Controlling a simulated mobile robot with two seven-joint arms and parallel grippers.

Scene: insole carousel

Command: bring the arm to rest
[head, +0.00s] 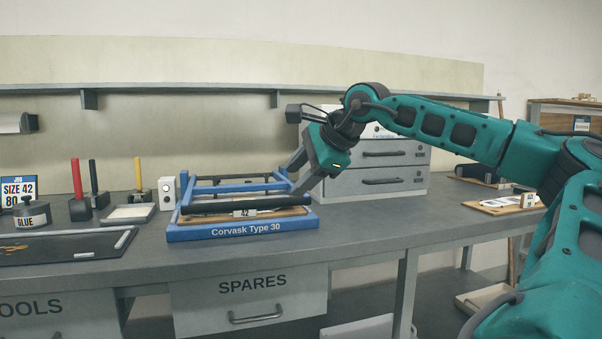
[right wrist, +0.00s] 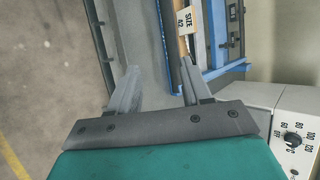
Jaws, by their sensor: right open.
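My right gripper (head: 300,175) hangs from the teal right arm at the right end of the blue Corvask Type 30 frame (head: 190,233), its fingers pointing down and left. In the right wrist view the two fingers of the gripper (right wrist: 160,85) are spread apart with nothing between them. The blue frame (right wrist: 222,72) lies just beyond the right finger in that view. I cannot tell whether the finger touches it. A black bar with a label reading 42 lies across the frame. My left gripper is not in view.
A grey drawer cabinet (head: 375,182) stands behind the right arm. A glue pot (head: 33,214), several hammers with coloured handles and a dark tray (head: 60,248) stand at the left. A wall shelf (head: 180,88) runs above. The bench (head: 400,222) is clear in front of the cabinet.

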